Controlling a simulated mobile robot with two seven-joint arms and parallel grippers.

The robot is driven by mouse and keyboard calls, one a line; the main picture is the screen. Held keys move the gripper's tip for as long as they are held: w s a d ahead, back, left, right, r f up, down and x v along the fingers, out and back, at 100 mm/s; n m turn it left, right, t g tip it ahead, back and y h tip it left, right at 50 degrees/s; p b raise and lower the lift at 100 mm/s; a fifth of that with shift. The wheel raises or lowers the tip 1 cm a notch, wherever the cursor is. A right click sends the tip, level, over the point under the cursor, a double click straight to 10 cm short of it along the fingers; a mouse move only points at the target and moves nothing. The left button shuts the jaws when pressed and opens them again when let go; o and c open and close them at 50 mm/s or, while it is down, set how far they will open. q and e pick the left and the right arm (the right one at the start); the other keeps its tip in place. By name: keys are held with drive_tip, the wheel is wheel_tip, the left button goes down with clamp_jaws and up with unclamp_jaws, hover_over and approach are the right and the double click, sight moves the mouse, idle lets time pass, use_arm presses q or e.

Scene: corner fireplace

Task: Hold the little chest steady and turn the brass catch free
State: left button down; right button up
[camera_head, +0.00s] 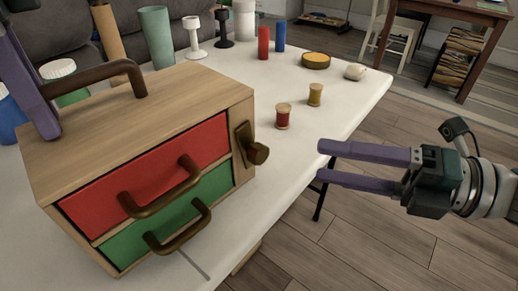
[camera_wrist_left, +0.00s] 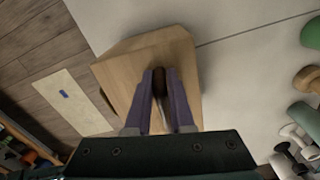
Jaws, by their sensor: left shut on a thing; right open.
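The little chest (camera_head: 120,115) is a light wooden box on the white table, with a red drawer (camera_head: 150,170) above a green drawer (camera_head: 180,222). Its brass catch (camera_head: 257,153), a dark plate with a round knob, sits at the right end of the front, beside the drawers. My left gripper (camera_head: 46,128) is shut on the chest's brown top handle (camera_head: 105,71). In the left wrist view its fingers (camera_wrist_left: 160,80) close around the handle over the chest top (camera_wrist_left: 120,75). My right gripper (camera_head: 322,162) is open and empty, right of the catch and apart from it.
Two small spools (camera_head: 282,116) (camera_head: 315,95) stand on the white table (camera_head: 340,100) behind the catch. Red and blue cylinders (camera_head: 263,43) (camera_head: 279,36), a round yellow tin (camera_head: 316,61) and cups stand further back. The space between catch and right gripper is clear.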

drive_tip(key=v, duration=0.3)
use_arm(q)
drive_tip(key=c, duration=0.7)
unclamp_jaws()
drive_tip(key=o, duration=0.6)
drive_tip(key=shift+c, duration=0.2)
